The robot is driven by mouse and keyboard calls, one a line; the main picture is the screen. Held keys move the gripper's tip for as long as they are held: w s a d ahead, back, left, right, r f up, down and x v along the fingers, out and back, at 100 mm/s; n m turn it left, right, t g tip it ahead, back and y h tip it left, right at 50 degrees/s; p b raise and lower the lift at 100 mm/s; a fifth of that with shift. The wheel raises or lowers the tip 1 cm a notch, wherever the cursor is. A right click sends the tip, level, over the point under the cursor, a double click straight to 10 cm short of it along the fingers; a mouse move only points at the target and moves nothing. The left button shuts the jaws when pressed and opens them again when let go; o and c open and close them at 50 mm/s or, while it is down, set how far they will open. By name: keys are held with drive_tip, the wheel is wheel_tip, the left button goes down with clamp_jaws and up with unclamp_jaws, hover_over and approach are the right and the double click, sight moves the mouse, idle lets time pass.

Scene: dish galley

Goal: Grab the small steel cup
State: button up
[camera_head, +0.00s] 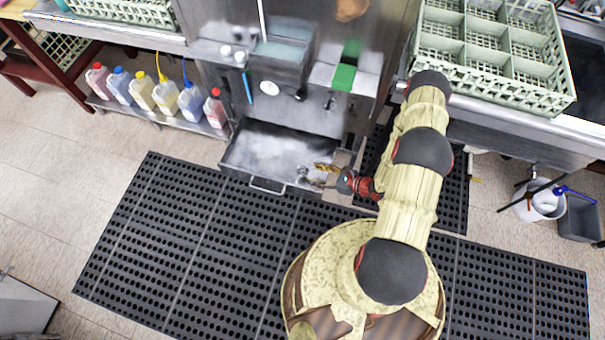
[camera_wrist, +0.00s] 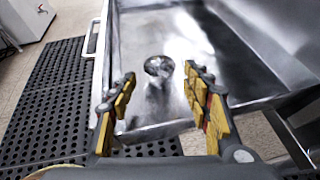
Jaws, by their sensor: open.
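The small steel cup (camera_wrist: 159,66) is in the open steel drawer (camera_wrist: 236,62), and its round rim shows in the wrist view. It also shows in the head view as a small shiny shape (camera_head: 302,171) near the drawer's right front corner. My gripper (camera_wrist: 160,92) is open, with yellow-padded fingers. In the wrist view the cup lies beyond the fingertips and between their lines, with nothing held. In the head view my gripper (camera_head: 318,176) reaches over the drawer's right side, close to the cup. The cup's lower part blends with its reflection on the drawer floor.
The drawer's handle (camera_head: 268,187) faces the black rubber mat (camera_head: 190,235). Bottles (camera_head: 163,92) stand on a low shelf at left. A green dish rack (camera_head: 490,70) sits on the right counter. The rest of the drawer looks empty.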

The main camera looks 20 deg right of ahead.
sight(298, 170)
drive_tip(key=b+x, duration=0.1)
drive_tip(key=x, duration=0.4)
drive_tip(key=shift+w+a+f+b, duration=0.2)
drive_tip(key=shift+w+b, duration=0.1)
drive_tip(key=shift+b, duration=0.05)
drive_tip(key=shift+c, duration=1.2)
drive_tip(key=c, duration=0.4)
drive_tip(key=shift+r, duration=0.1)
drive_tip(key=shift+c, duration=0.5)
